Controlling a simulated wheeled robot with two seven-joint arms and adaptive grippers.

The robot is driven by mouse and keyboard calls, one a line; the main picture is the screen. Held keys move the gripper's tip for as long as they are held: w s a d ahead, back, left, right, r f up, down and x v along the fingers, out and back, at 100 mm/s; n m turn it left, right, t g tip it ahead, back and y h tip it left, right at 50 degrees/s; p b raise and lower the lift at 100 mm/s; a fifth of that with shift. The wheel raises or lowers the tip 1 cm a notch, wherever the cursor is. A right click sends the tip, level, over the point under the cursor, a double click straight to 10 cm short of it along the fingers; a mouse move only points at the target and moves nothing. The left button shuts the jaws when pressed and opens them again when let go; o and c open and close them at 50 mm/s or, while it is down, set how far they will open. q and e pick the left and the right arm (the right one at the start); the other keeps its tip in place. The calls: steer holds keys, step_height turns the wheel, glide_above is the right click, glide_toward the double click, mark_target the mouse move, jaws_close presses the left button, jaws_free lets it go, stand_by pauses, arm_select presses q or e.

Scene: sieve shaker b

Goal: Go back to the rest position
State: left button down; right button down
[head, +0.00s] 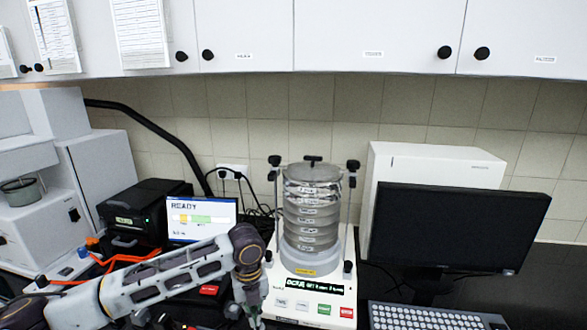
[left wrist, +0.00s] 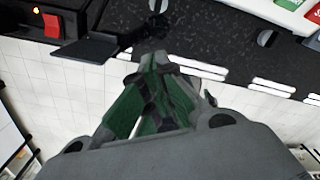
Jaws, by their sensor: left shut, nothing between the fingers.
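My left arm comes in from the left in the head view, across the front of the counter. Its gripper (head: 250,318) points down at the bottom edge, just left of the sieve shaker's front panel. In the left wrist view the gripper (left wrist: 158,62) is shut and empty, its green-padded fingers together above the dark counter edge. The sieve shaker (head: 312,215) stands upright with a stack of metal sieves clamped under a lid. Its base has a lit display and coloured buttons. My right gripper does not show.
A monitor (head: 455,230) and a keyboard (head: 430,316) are at the right, with a white box (head: 440,160) behind. A small screen reading READY (head: 202,217) and a black device (head: 135,212) stand left of the shaker. Wall cabinets (head: 380,30) hang above.

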arm_select(q)
steer(key=s+d+f+n+t+h, duration=0.2)
steer(key=s+d+f+n+h, duration=0.3)
steer(key=s+d+n, duration=0.65)
steer(key=s+a+f+n+t+y, duration=0.1)
steer(key=s+a+f+n+y, duration=0.2)
steer(key=a+n, duration=0.75)
steer(key=s+a+f+n+t+y, duration=0.15)
steer(key=s+a+f+n, duration=0.3)
steer(key=a+n, duration=0.6)
steer(key=s+a+f+m+g+b, duration=0.1)
steer(key=s+f, duration=0.1)
steer(key=f, duration=1.5)
steer(key=s+a+f+m+g+b, duration=0.1)
steer(key=s+a+f+m, duration=0.1)
steer(key=f, duration=1.5)
steer(key=s+a+f+b, duration=0.1)
steer(key=s+f, duration=1)
steer(key=s+a+f+g+b, duration=0.1)
steer(key=s+a+f, duration=0.1)
steer(key=s+f, duration=0.9)
steer(key=shift+a, duration=0.25)
